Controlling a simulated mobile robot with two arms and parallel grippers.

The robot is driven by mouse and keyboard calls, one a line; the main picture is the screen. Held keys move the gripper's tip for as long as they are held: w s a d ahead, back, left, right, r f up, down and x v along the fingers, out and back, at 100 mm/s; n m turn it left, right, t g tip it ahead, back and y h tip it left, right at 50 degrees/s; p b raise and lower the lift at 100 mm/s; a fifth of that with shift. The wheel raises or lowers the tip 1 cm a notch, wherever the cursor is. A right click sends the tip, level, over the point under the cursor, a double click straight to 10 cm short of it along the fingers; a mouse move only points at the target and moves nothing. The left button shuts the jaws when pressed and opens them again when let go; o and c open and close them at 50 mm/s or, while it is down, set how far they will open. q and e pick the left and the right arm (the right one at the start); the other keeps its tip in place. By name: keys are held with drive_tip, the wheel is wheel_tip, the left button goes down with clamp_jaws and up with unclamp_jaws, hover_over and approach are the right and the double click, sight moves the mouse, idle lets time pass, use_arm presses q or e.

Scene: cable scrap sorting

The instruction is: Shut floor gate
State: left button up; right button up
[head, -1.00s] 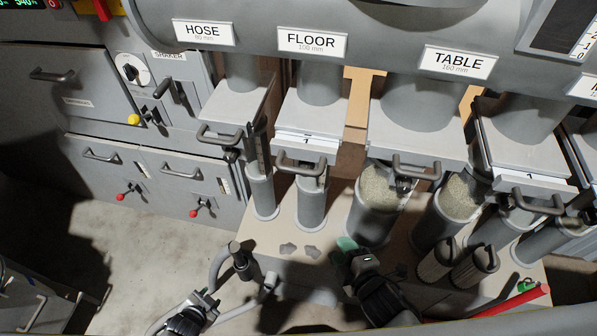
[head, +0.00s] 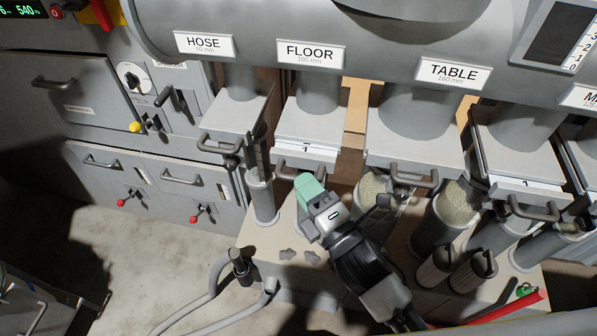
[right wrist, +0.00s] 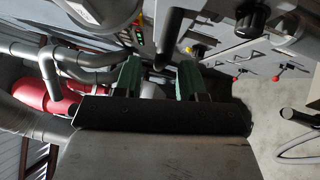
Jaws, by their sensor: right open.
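The FLOOR sign (head: 311,54) hangs on the grey duct. Below it is the floor gate (head: 308,128), a pale grey housing with a white strip marked 1 along its front. Its dark bar handle (head: 284,170) sticks out at the front, partly hidden by my right gripper. My right gripper (head: 309,186) is open, its green fingertips at or just in front of the handle; I cannot tell whether they touch. In the right wrist view the two green fingers (right wrist: 158,78) stand apart, with a dark bar beyond and between them. My left gripper is not in view.
The hose gate handle (head: 220,143) is close on the left, the table gate handle (head: 414,179) on the right. Clear tubes with pale granules (head: 457,205) stand below. A grey hose (head: 205,300) lies at the lower left. Drawers (head: 108,180) line the left wall.

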drive_tip(key=shift+x, duration=1.45)
drive_tip(key=shift+c, duration=0.4)
clamp_jaws()
drive_tip(key=shift+w, duration=0.1)
